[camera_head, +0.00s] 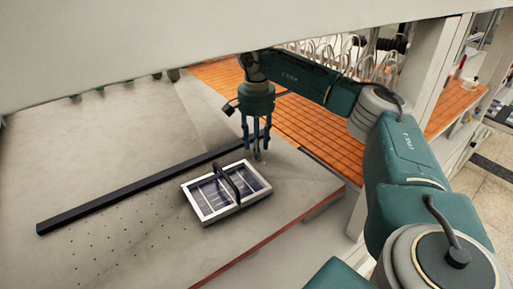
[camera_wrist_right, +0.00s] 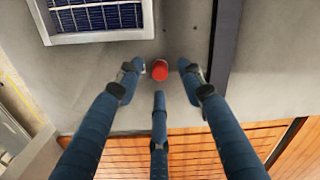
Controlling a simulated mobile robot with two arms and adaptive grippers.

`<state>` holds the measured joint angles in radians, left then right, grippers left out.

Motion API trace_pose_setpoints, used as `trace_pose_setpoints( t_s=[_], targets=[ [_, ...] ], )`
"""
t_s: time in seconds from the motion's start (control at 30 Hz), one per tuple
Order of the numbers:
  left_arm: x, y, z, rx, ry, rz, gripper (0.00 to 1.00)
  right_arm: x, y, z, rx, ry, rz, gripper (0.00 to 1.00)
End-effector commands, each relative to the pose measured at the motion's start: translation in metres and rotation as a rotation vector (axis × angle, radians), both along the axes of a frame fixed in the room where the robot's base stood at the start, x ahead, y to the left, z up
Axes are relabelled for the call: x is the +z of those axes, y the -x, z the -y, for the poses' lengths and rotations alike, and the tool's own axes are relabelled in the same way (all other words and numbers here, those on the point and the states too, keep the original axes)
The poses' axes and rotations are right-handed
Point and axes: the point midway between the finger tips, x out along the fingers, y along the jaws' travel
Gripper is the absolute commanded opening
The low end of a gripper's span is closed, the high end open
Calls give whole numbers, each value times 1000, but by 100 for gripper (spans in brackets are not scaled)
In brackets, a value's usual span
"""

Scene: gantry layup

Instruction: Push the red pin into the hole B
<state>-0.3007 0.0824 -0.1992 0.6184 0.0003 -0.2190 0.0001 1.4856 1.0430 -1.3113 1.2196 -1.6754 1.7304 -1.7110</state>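The red pin (camera_wrist_right: 160,70) shows in the right wrist view as a short, round-topped red piece on the grey table. My right gripper (camera_head: 256,152) points down over the table in the head view. In the right wrist view its three blue fingers (camera_wrist_right: 158,79) are spread around the pin, with visible gaps, so it is open. I cannot make out the pin in the head view. Small dark holes (camera_wrist_right: 165,30) show in the table near the pin; no letters are readable, so I cannot tell which is hole B. My left gripper is not in view.
A white-framed tray (camera_head: 210,218) with dark panels and a black handle (camera_head: 228,181) stands close beside the right gripper. A long black bar (camera_head: 130,188) lies on the table behind it. Orange slatted flooring (camera_head: 310,128) lies past the table edge. The table's left part is clear.

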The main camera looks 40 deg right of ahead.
Motion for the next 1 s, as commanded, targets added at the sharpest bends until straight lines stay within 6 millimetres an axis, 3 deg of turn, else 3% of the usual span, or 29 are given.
trace_pose_setpoints(
  t_s=[0.2,0.4,1.0],
  targets=[
    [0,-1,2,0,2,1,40,39,-1,0,0,-1,3,38],
    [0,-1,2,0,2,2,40,59,-1,0,0,0,0,38],
    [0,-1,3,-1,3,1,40,61,0,0,0,-1,0,38]
  ],
)
